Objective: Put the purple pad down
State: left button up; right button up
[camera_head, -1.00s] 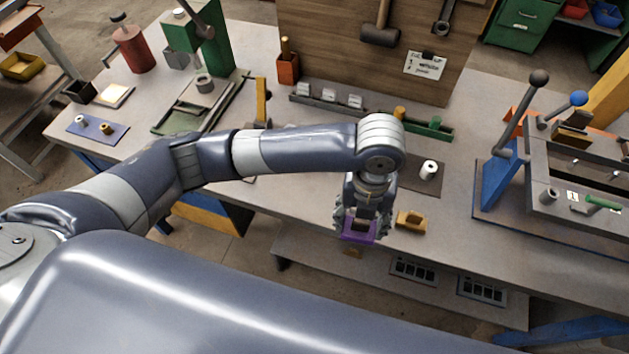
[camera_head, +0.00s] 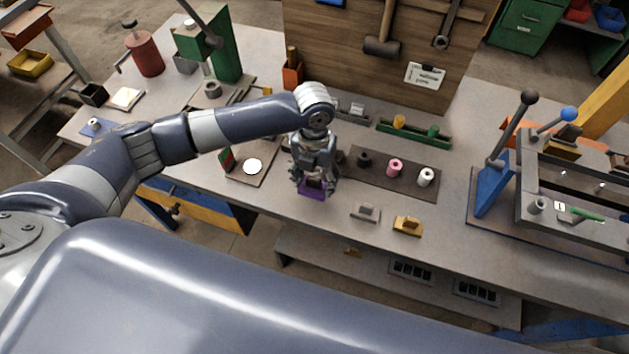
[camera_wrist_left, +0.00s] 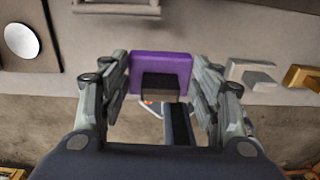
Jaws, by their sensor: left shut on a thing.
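My left gripper (camera_head: 314,182) is shut on the purple pad (camera_head: 312,193), near the front edge of the workbench. In the left wrist view the purple pad (camera_wrist_left: 162,62) sits between the two fingers, with a dark brown block-like part on its near side. I cannot tell whether the pad touches the bench. My right gripper is not in view.
Right of the pad are a grey holder (camera_head: 366,212) and a yellow holder (camera_head: 408,226). Behind them a dark mat (camera_head: 405,182) carries black, pink and white spools. A board with a white disc (camera_head: 252,166) lies to the left.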

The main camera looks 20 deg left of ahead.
aim_at(314, 186)
pick_arm(q)
notch_tip(314, 186, down, 2)
jog(key=shift+s+f+p, duration=0.1)
jog(key=shift+f+p, duration=0.05)
jog(key=shift+p, duration=0.4)
jog(key=shift+f, duration=0.5)
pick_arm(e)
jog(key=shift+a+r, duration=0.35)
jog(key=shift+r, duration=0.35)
pick_arm(q)
jog(key=shift+f, duration=0.1)
jog(key=o, duration=1.4)
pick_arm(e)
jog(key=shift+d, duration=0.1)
